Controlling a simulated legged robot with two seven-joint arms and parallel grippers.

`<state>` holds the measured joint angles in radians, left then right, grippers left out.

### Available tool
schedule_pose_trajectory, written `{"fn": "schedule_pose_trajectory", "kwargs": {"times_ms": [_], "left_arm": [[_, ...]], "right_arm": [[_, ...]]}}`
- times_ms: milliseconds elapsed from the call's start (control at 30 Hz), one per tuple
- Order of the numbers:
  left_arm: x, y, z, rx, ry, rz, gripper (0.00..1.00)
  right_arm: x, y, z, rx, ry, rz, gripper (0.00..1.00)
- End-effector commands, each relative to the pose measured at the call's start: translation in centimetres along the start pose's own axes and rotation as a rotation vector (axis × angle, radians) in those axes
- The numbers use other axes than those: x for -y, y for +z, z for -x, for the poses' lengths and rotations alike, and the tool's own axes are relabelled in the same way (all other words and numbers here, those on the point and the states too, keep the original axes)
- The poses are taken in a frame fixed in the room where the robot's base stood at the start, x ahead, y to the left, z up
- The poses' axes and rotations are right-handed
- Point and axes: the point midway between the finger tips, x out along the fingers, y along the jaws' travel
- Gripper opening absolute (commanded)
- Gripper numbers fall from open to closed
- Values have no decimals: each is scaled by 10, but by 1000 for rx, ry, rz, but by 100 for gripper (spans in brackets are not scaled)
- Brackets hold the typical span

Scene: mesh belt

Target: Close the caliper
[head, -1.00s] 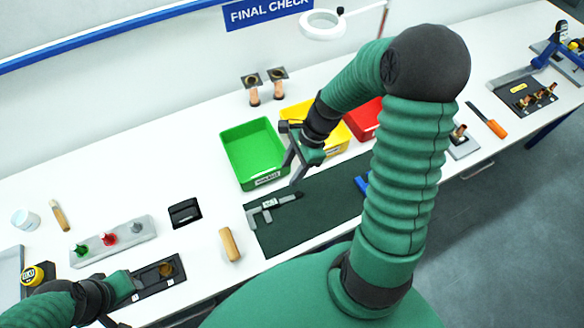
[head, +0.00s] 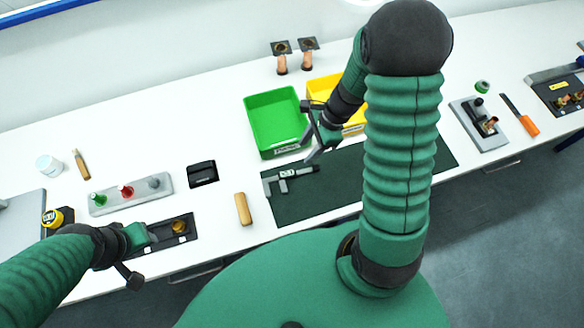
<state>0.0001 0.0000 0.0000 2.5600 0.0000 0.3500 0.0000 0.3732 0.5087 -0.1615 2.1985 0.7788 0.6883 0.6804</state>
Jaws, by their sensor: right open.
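The grey caliper (head: 287,174) lies flat on the dark green mat (head: 315,197), near its left end. Its jaws point toward the front edge, with a gap showing between them. My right gripper (head: 311,148) is open and empty, just above the caliper's right end; contact cannot be made out. The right arm hides part of the mat. My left gripper (head: 139,258) is at the lower left, beside a black tray (head: 185,236), far from the caliper. The spread of its fingers is unclear.
A green bin (head: 262,118) and a yellow bin (head: 322,92) stand behind the mat. A wooden block (head: 243,209) lies left of the mat, with a black box (head: 202,173) behind it. An orange-handled tool (head: 528,124) lies far right. Bare white table is at the left back.

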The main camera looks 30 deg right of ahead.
Motion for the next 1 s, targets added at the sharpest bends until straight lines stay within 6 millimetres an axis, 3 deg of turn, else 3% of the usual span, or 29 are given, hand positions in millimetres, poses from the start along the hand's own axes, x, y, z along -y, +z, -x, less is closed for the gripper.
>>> {"fn": "schedule_pose_trajectory", "kwargs": {"times_ms": [300,500,867,1000], "left_arm": [[0,1,-4,0,0,0,36],[0,1,-6,0,0,0,36],[0,1,-6,0,0,0,36],[0,1,-6,0,0,0,36]], "right_arm": [[-2,-1,-86,0,6,-3,45],[-2,-1,-119,0,3,-1,45],[-1,0,-126,-1,1,0,44],[-1,0,-126,-1,1,0,26]]}}
